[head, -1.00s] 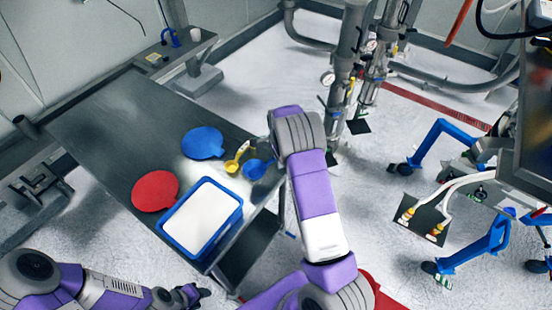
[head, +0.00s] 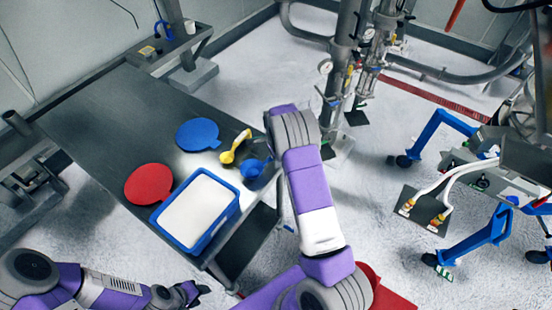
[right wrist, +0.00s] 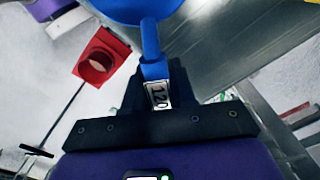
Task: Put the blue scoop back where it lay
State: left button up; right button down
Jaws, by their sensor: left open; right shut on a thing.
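The blue scoop (head: 250,169) is at the right edge of the steel table, beside the yellow scoop. In the right wrist view, its round blue bowl (right wrist: 138,8) is at the top and its handle (right wrist: 153,70) runs down between my fingers, with a "120" tag. My right gripper (right wrist: 155,88) is shut on this handle; in the head view my own arm mostly hides the gripper. I cannot tell whether the scoop touches the table. My left gripper (head: 190,294) is open and empty at the lower left, off the table's near edge.
The steel table (head: 105,115) carries a yellow scoop (head: 229,157), a blue disc (head: 197,134), a red disc (head: 148,184) and a blue-rimmed tray (head: 200,249) of white material. The table's far left is clear. Pipes and valves (head: 345,70) stand behind my right arm.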

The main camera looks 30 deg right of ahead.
jog(key=shift+f+b, duration=0.45)
jog(key=shift+f, duration=0.2)
jog(key=c, duration=0.8)
grip_release()
jog(key=shift+c, duration=0.2)
notch_tip(320, 180, up, 8)
jog(key=shift+f, duration=0.2)
